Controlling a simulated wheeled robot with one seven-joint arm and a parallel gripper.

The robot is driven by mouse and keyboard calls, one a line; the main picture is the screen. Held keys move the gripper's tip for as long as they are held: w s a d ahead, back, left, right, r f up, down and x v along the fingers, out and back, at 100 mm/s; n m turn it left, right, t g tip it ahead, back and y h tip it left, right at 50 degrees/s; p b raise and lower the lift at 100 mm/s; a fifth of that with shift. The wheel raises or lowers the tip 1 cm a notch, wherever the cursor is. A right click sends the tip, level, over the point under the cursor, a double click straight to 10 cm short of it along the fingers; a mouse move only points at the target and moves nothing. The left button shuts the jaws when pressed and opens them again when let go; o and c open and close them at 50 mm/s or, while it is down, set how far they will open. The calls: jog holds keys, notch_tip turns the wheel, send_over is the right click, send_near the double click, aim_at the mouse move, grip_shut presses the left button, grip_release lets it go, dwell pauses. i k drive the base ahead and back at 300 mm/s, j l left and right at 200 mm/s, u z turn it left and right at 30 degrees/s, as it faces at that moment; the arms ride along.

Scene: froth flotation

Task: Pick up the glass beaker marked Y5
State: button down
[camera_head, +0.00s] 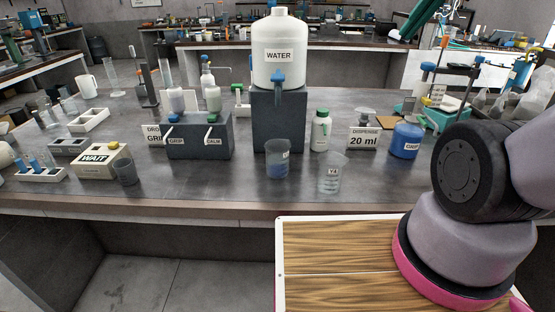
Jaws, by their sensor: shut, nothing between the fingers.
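A clear glass beaker (331,175) stands upright near the front edge of the bench, right of centre. Its small white label starts with Y; the second character is too small to read surely. Another glass beaker (278,160) with blue contents at its bottom stands just behind it to the left, apart from it. Its label is too small to read. A smaller, darker glass (125,171) stands further left beside the box marked WAIT. My gripper is not in view; only thick links of my arm show at the right.
Behind the beakers, the white WATER container (281,50) with a blue tap stands on a dark block (279,118). A green-capped bottle (320,131), a "20 ml" sign (363,138) and a blue jar (405,141) stand close by. The bench front (225,190) left of the beakers is clear.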

aim_at(278, 150)
jog(key=k+j+u, duration=0.25)
jog(key=k+j, duration=0.15)
jog(key=j, duration=0.2)
jog(key=k+j+u, duration=0.1)
jog(key=j, duration=0.25)
jog(key=k+j+u, duration=0.1)
jog(key=k+j, duration=0.15)
